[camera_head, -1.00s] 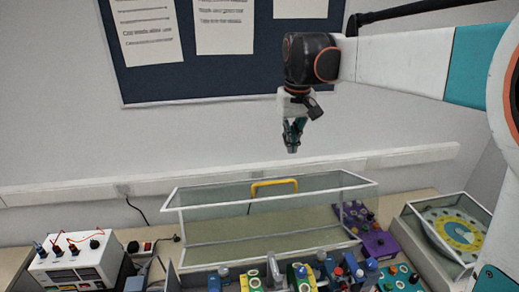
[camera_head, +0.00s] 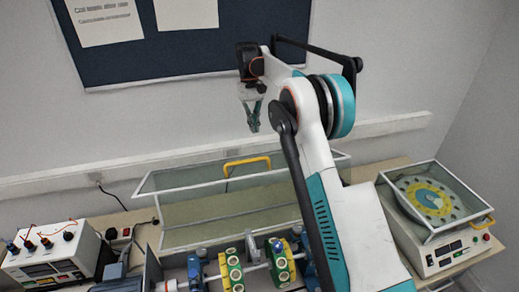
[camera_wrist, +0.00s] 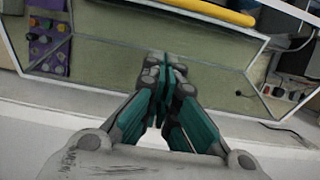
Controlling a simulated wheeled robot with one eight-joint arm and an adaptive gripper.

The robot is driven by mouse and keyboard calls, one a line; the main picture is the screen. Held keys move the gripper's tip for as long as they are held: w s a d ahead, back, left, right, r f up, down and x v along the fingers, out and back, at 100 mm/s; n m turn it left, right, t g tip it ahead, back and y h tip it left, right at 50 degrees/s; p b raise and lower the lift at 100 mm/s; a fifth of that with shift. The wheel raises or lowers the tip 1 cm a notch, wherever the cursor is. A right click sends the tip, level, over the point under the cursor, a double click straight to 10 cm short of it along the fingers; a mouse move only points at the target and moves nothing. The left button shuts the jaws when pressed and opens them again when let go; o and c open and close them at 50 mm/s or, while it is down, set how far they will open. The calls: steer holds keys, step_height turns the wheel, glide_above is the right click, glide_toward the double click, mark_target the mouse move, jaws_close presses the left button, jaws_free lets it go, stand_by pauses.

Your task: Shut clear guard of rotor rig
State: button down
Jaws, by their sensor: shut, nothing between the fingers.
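The clear guard (camera_head: 190,180) has a pale frame and a yellow handle (camera_head: 247,162). It stands raised and open behind the rotor rig. The rig's green-and-yellow bearing blocks (camera_head: 231,271) show uncovered at the bottom of the head view, on a shaft. My gripper (camera_head: 253,126) is shut and empty, pointing down above and behind the guard near the wall. It appears apart from the handle. In the wrist view my gripper (camera_wrist: 167,72) hangs over the guard panel (camera_wrist: 105,55), and the yellow handle (camera_wrist: 200,9) crosses the top. My arm hides the guard's right part.
A white power unit (camera_head: 55,258) with red leads stands at left, near a socket strip (camera_head: 120,233). A balance-like box (camera_head: 437,235) with a yellow-and-blue disc stands at right. A notice board (camera_head: 180,40) and wall trunking (camera_head: 60,183) are behind. A purple module (camera_wrist: 47,42) shows in the wrist view.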

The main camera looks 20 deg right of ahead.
steer(key=p, duration=0.1)
glide_above(258, 165)
steer(key=w, duration=0.3)
steer(key=f, duration=0.9)
steer(key=shift+w, duration=0.2)
steer(key=s, duration=0.1)
steer(key=s+r, duration=0.1)
steer(key=s+p, duration=0.1)
steer(key=shift+s+r, duration=0.1)
steer(key=shift+r, duration=0.15)
steer(key=shift+s, duration=0.1)
steer(key=shift+s+r, duration=0.1)
